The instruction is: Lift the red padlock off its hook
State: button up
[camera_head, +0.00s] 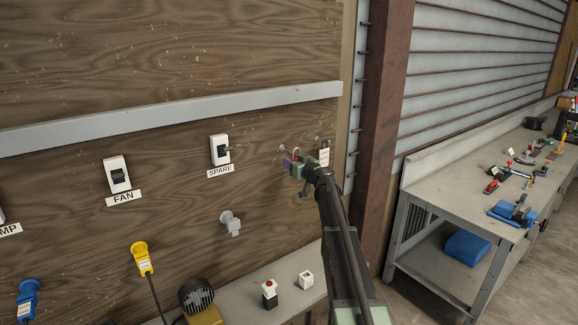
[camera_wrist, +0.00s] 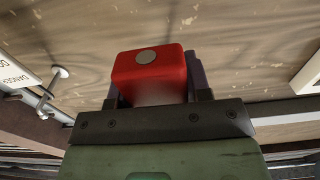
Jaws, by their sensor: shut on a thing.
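The red padlock (camera_wrist: 150,85) fills the middle of the wrist view, its end with a round grey disc facing the camera. My gripper (camera_wrist: 152,88) is shut on it, with a dark finger on each side. In the head view my gripper (camera_head: 292,166) is close to the wooden wall, right of the SPARE switch, just below a small hook (camera_head: 282,149). Only a trace of red shows there. The shackle is hidden, so I cannot tell whether it is around the hook.
A second hook (camera_head: 318,140) with a white tag (camera_head: 324,157) is close at the right; the tag also hangs in the wrist view (camera_wrist: 14,74). The SPARE switch (camera_head: 219,149) is left of my gripper. A grey plug (camera_head: 230,223) and a shelf (camera_head: 283,277) are below.

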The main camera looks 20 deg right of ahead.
jog(key=v, duration=0.7)
